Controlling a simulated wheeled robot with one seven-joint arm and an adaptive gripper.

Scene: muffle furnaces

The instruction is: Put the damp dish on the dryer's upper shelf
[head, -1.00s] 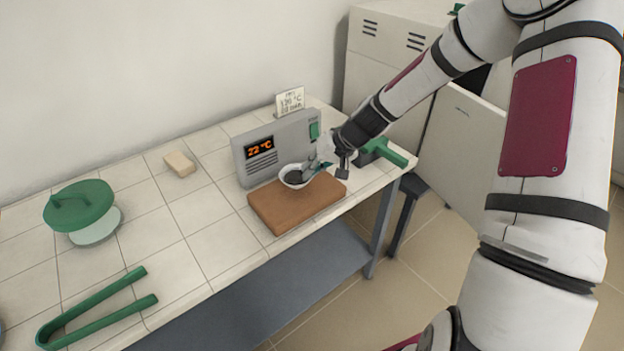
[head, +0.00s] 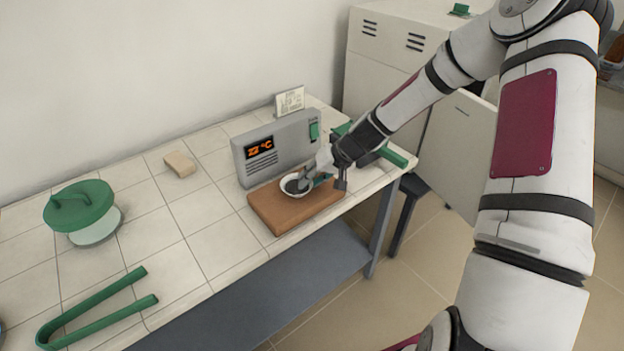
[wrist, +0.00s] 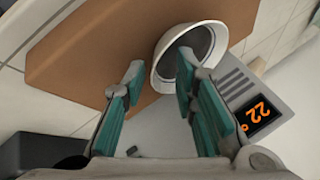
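The dish (head: 289,191) is a small white bowl with a dark grey inside, at the brown board's (head: 281,217) back edge. It also shows in the wrist view (wrist: 214,32). My gripper (head: 318,180) is at the dish's right side. In the wrist view my gripper (wrist: 160,72) is open, one green-padded finger over the bowl's inside and the other outside its rim, with a gap around the wall. A cream cabinet with vents (head: 384,52), possibly the dryer, stands at the back right, partly behind my arm. No shelf inside it is clearly visible.
A grey control box (head: 279,150) reading 22 °C stands directly behind the board, with a small card (head: 290,100) behind it. Green tongs (head: 95,305), a green-lidded jar (head: 80,210) and a tan block (head: 180,164) lie left. The tiled middle (head: 165,220) is clear.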

